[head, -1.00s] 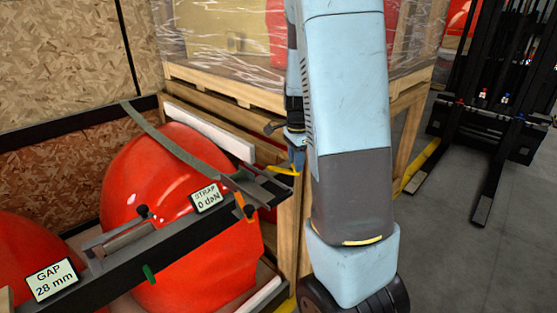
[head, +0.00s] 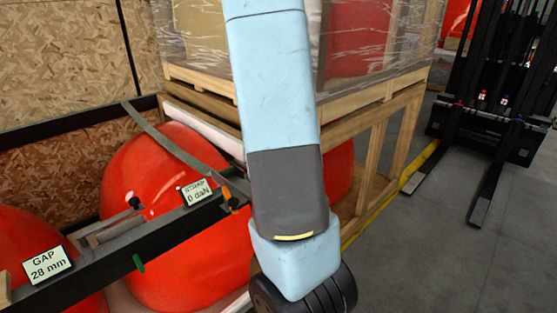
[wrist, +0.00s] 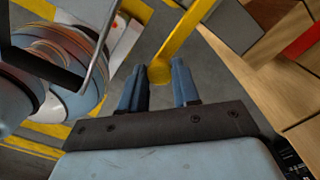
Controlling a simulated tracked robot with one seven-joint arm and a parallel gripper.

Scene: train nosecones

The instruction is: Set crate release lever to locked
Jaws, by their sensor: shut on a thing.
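A yellow lever (wrist: 186,38) with a rounded end runs from the top of the wrist view down to my gripper (wrist: 159,71). The rounded end sits between the two blue fingers, and my gripper is shut on it. In the head view my arm hides both the gripper and the lever. The wooden crate (head: 172,94) stands behind my arm in the head view, and its plank side shows at the right of the wrist view. I cannot read any locked or unlocked marking.
Red nosecones (head: 150,245) lie under a dark bar with a GAP display (head: 48,266) reading 28 mm and a STRAP display (head: 197,192) reading 0 daN. A black forklift (head: 495,110) stands at the right. Grey floor (head: 440,250) there is clear.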

